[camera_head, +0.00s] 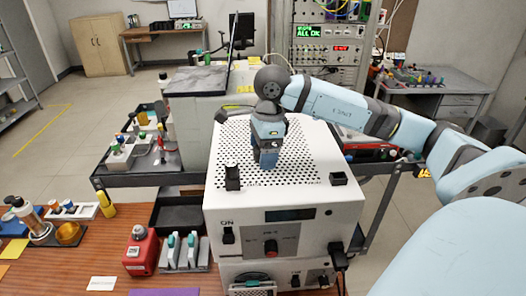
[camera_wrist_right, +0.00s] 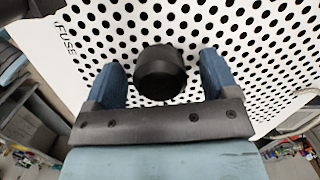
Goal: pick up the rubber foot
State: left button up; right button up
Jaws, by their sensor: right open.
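In the right wrist view, a black round rubber foot (camera_wrist_right: 160,72) shows between the two blue fingers of my right gripper (camera_wrist_right: 165,80). The fingers are apart, with a gap on each side of it; whether it lies at fingertip depth I cannot tell. In the head view, my right gripper (camera_head: 267,160) points down over the perforated top of the white instrument (camera_head: 310,150). Dark foot-like blocks stand on that top at front left (camera_head: 233,178), front right (camera_head: 338,179) and back left (camera_head: 221,117). Which one the wrist view shows is unclear. My left gripper is out of view.
The instrument stands on a wooden table (camera_head: 100,262), stacked on another white unit. A red bottle (camera_head: 140,250) and a grey rack (camera_head: 184,253) stand at its left. A black tray (camera_head: 178,214) lies behind them. A cart (camera_head: 150,178) is behind the table.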

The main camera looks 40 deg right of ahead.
jog(key=c, duration=1)
jog(key=shift+r, duration=0.15)
